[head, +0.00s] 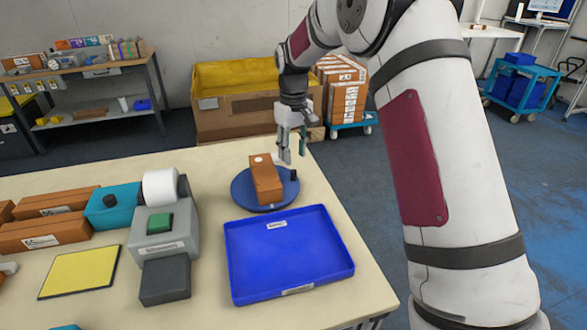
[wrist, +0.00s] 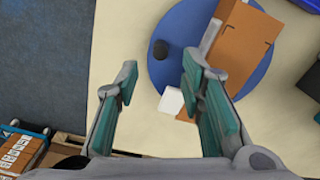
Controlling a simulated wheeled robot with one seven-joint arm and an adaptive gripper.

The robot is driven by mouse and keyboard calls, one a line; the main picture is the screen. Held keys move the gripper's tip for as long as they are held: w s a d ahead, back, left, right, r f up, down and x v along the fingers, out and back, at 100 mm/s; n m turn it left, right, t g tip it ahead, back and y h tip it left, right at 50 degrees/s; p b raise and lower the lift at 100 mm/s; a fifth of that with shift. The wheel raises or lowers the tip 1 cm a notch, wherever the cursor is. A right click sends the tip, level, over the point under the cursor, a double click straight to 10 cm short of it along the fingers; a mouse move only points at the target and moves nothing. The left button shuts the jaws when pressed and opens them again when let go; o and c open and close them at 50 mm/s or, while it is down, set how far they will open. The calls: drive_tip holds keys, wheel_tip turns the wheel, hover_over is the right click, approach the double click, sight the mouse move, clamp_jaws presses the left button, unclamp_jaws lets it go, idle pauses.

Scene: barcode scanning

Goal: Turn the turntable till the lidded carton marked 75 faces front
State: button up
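The blue round turntable (head: 243,194) stands on the table behind the blue tray. A brown lidded carton (head: 266,179) lies on it, its long side running front to back; I cannot read a number on it. A small black knob (head: 293,174) stands up near the turntable's right edge. In the wrist view the turntable (wrist: 174,71) carries the carton (wrist: 238,47) and the dark knob (wrist: 160,49). My gripper (head: 291,150) is above the turntable's far right side. In the wrist view my gripper (wrist: 158,82) is open, its teal-padded fingers apart with nothing between them.
A blue tray (head: 240,290) lies in front of the turntable. A grey label printer (head: 178,220), a yellow pad (head: 80,272) and brown boxes (head: 45,232) are to the left. Stacked cartons (head: 347,100) stand on a trolley beyond the table.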

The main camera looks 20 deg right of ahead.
sight(293, 171)
drive_tip(key=shift+f, duration=3.15)
clamp_jaws()
